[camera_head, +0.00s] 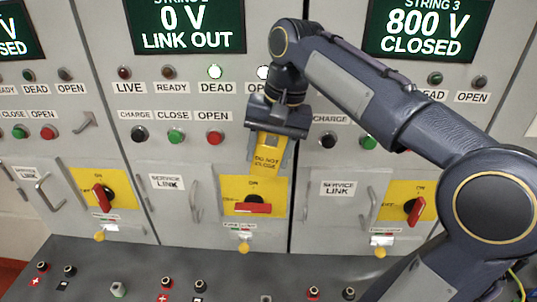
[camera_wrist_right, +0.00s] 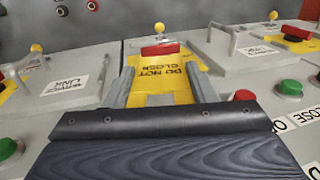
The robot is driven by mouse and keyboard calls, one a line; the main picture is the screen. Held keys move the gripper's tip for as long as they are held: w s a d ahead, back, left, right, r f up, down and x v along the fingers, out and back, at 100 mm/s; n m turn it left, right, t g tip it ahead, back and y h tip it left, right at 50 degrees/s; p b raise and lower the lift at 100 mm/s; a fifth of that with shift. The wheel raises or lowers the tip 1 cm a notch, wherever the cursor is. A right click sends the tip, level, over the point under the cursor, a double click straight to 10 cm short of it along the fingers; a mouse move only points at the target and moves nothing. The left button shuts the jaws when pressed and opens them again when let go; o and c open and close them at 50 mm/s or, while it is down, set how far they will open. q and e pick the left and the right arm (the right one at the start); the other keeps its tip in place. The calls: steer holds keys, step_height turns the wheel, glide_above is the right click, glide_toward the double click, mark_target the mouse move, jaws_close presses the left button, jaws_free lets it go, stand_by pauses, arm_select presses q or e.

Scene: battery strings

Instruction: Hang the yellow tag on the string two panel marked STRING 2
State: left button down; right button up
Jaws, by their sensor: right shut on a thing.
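The yellow tag (camera_head: 266,158), lettered DO NOT CLOSE, is held in my right gripper (camera_head: 270,166), which is shut on it. In the right wrist view the tag (camera_wrist_right: 163,82) lies between the two fingers. The string two panel is the middle one, its screen (camera_head: 185,25) reading 0 V LINK OUT; the string name is cut off at the top. Its switch has a yellow plate (camera_head: 278,205) and a red handle (camera_head: 252,208) lying level. The tag overlaps the plate's top edge in the head view; I cannot tell if they touch. My left gripper is out of view.
Neighbouring panels have their own yellow switches, the left (camera_head: 103,197) and the right (camera_head: 413,209), with upright handles. A metal handle (camera_head: 196,200) stands left of the middle switch. A yellow knob (camera_head: 244,247) sticks out below it. A grey ledge (camera_head: 235,275) runs underneath.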

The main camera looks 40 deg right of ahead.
steer(key=shift+w+d, duration=0.85)
steer(key=shift+w, duration=0.15)
steer(key=shift+w+d+f, duration=0.15)
steer(key=shift+w+d, duration=0.1)
steer(key=shift+d, duration=0.1)
steer(key=o, duration=1)
steer(key=shift+o, duration=0.2)
steer(key=a+v, duration=0.1)
steer(key=v, duration=0.6)
steer(key=shift+d+r, duration=0.4)
steer(key=shift+r, duration=0.05)
